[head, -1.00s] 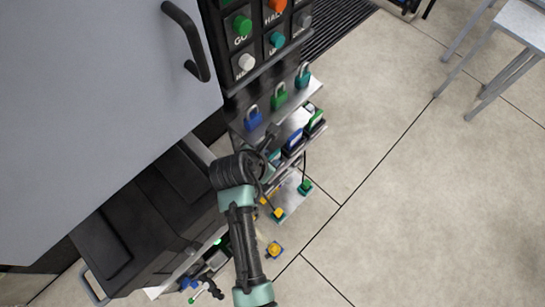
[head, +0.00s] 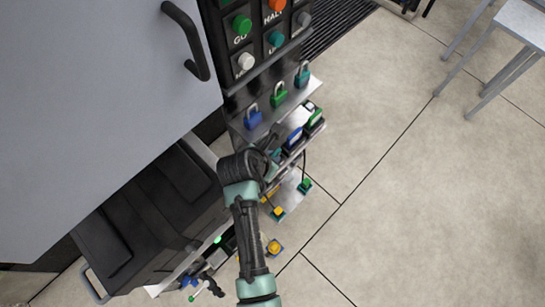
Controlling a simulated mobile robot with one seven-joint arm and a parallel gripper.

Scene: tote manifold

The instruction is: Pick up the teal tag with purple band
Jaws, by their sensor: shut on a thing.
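My arm reaches up from the bottom centre, and its black wrist (head: 243,165) lies in front of the lower shelves. The gripper's fingertips are hidden behind the wrist, so I cannot see what lies between them. A small teal piece (head: 275,156) shows just right of the wrist, at the shelf's left end. I cannot make out a purple band on it or tell whether it is the tag.
A shelf carries blue (head: 252,117), green (head: 279,94) and teal (head: 302,75) padlocks. Blue and green-topped items stand below. Yellow and green plugs (head: 278,212) lie lower. A large grey cabinet (head: 90,110) fills the left; open floor (head: 420,200) lies right.

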